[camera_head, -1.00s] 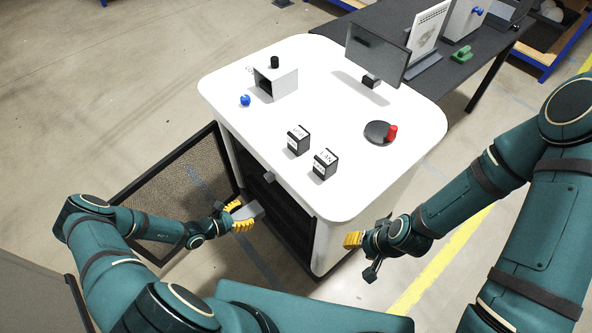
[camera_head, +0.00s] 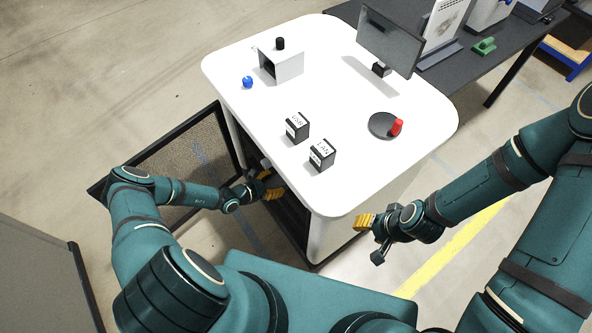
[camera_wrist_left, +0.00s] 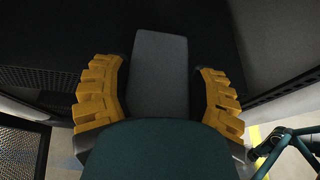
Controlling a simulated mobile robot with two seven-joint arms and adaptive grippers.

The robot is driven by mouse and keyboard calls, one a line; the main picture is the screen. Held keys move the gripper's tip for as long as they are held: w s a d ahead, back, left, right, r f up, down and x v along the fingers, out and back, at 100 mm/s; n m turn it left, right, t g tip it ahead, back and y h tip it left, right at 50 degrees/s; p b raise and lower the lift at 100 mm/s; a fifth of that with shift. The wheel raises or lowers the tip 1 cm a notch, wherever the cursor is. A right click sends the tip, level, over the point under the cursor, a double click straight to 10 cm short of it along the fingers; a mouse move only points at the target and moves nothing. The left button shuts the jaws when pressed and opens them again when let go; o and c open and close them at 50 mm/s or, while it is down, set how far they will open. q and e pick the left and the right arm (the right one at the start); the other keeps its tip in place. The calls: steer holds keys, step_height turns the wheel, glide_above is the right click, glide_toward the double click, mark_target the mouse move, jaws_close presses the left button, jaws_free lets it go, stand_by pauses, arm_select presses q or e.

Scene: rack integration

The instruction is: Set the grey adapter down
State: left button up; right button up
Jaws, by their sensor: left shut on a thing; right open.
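The grey adapter (camera_wrist_left: 160,72) is a flat grey block between the yellow fingers of my left gripper (camera_wrist_left: 160,95) in the left wrist view. The left gripper is shut on it. In the head view my left gripper (camera_head: 270,183) reaches into the open dark front of the white cabinet (camera_head: 335,205), and the adapter is mostly hidden there. My right gripper (camera_head: 364,222) is open and empty, in front of the cabinet's right side.
The mesh door (camera_head: 190,160) stands open to the left of my left gripper. On the white top are two black labelled boxes (camera_head: 296,127), (camera_head: 322,155), a blue ball (camera_head: 247,82), a grey box (camera_head: 281,64), a red object (camera_head: 397,127) on a black disc and a monitor (camera_head: 389,42).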

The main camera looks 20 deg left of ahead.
arm_select(q)
steer(key=w+d, duration=0.4)
steer(key=w, duration=0.1)
steer(key=shift+w+d+b, duration=0.2)
steer(key=shift+w+b, duration=0.05)
steer(key=shift+b, duration=0.15)
steer(key=shift+w+d, duration=0.7)
steer(key=shift+w, duration=0.25)
steer(key=shift+w+d+f+b, duration=0.15)
steer(key=shift+w+f+b, duration=0.05)
steer(key=shift+f+b, duration=0.2)
steer(key=shift+w+d+f+b, duration=0.15)
steer(key=shift+f+b, duration=0.25)
steer(key=shift+r, duration=0.1)
steer(key=o, duration=1.4)
steer(key=shift+f, duration=0.2)
steer(key=shift+r, duration=0.1)
